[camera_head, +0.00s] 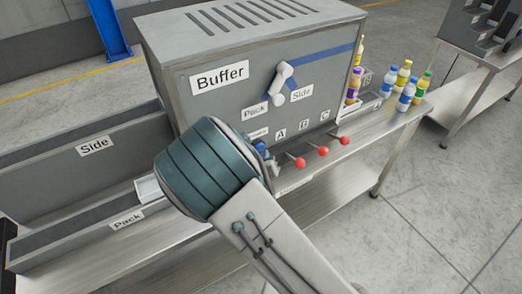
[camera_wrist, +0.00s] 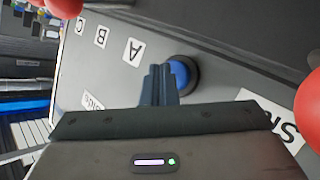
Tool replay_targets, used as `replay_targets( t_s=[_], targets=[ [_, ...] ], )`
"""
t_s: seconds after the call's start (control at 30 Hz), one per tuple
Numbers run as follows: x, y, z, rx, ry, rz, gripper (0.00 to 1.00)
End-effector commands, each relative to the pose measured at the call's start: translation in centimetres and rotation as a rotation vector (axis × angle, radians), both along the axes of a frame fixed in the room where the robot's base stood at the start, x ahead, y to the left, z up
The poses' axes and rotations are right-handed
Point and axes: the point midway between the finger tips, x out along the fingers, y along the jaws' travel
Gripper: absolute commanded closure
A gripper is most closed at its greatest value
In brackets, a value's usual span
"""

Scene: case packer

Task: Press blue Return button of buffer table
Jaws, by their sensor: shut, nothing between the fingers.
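The blue Return button (camera_wrist: 182,72) is round with a dark collar and sits on the grey front panel of the buffer table (camera_head: 170,95). In the head view a small part of the blue button (camera_head: 259,145) shows beside my arm. My gripper (camera_wrist: 158,72) is shut and empty, its fingertips pointing at the panel just left of the button in the wrist view and overlapping its edge. I cannot tell whether they touch it. In the head view my wrist hides most of the gripper.
Red knobs (camera_head: 323,151) on levers stick out right of the button, under labels A, B and C. A white-grey selector handle (camera_head: 282,80) is above. Side and Pack channels (camera_head: 60,175) lie at left. Several bottles (camera_head: 403,75) stand at right.

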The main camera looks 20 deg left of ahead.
Motion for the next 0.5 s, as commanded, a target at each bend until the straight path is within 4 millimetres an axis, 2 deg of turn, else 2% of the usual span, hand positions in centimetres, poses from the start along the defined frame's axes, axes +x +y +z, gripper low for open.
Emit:
replay_targets(
  t_s=[0.5],
  targets=[
    [-0.79,-0.88,-0.04,0.0,0.0,0.001,1.0]
  ],
)
